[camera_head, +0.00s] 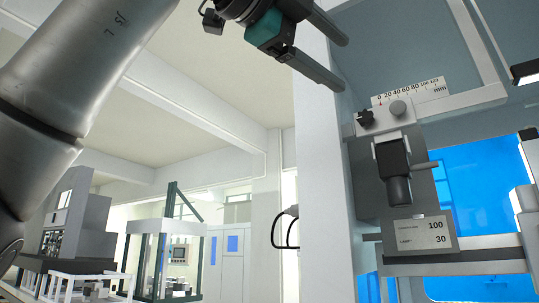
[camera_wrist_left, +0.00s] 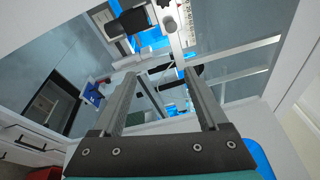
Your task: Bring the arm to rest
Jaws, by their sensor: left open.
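My left gripper (camera_head: 336,61) is raised at the top middle of the head view, with my left arm coming in from the left. Its two dark fingers are apart and nothing is between them. In the left wrist view the open fingers (camera_wrist_left: 162,97) point toward the machine, with free space between them. My right gripper is in neither view.
A machine with a millimetre scale (camera_head: 410,92), a dark knob (camera_head: 398,190) and a label plate (camera_head: 420,234) stands right of the gripper. A white pillar (camera_head: 325,190) is beside it. A green-framed stand (camera_head: 165,250) is far left. White drawers (camera_wrist_left: 30,140) show in the wrist view.

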